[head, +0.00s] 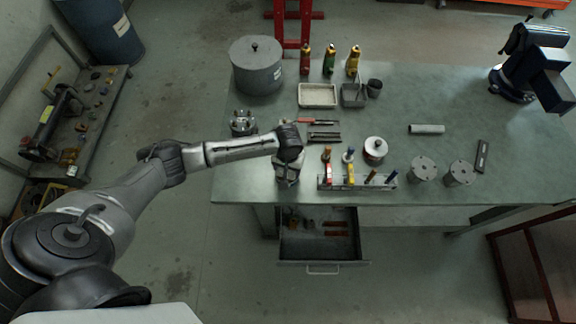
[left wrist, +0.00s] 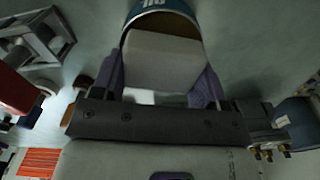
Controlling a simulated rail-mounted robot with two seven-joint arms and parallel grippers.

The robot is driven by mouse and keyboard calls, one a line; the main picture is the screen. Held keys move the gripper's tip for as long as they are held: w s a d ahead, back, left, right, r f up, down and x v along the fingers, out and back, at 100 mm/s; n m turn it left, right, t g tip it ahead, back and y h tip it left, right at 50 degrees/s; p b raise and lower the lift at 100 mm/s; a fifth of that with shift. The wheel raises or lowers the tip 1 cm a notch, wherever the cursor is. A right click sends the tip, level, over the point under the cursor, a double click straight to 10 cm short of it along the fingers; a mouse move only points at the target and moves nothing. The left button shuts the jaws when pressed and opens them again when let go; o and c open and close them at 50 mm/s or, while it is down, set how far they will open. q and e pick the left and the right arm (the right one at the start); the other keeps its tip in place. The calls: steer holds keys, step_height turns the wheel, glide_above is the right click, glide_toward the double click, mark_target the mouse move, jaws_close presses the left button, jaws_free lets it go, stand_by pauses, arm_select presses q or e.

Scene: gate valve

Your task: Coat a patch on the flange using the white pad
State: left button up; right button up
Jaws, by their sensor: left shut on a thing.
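My left gripper (head: 288,180) is over the front edge of the bench, left of the tool rack. In the left wrist view its two fingers (left wrist: 163,82) are shut on the white pad (left wrist: 163,58). A tin with a blue, lettered band (left wrist: 162,4) and a brownish inside is right at the pad's far end. I cannot tell whether the pad touches the tin or is inside it. In the head view the gripper hides the pad and the tin. A silver bolted part (head: 243,124), possibly the flange, stands at the bench's left. My right gripper is not in view.
A large grey pot (head: 256,66), bottles and trays stand behind. A drawer (head: 322,245) is open below. The bench's right middle is mostly clear.

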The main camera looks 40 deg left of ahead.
arm_select(q)
steer(key=shift+s+f+p, duration=0.1)
steer(key=shift+f+p, duration=0.1)
steer(key=shift+p, duration=0.15)
stand_by(1.6)
step_height(320, 180, up, 7)
steer(key=p, duration=0.9)
steer(key=shift+r, duration=0.2)
stand_by(0.8)
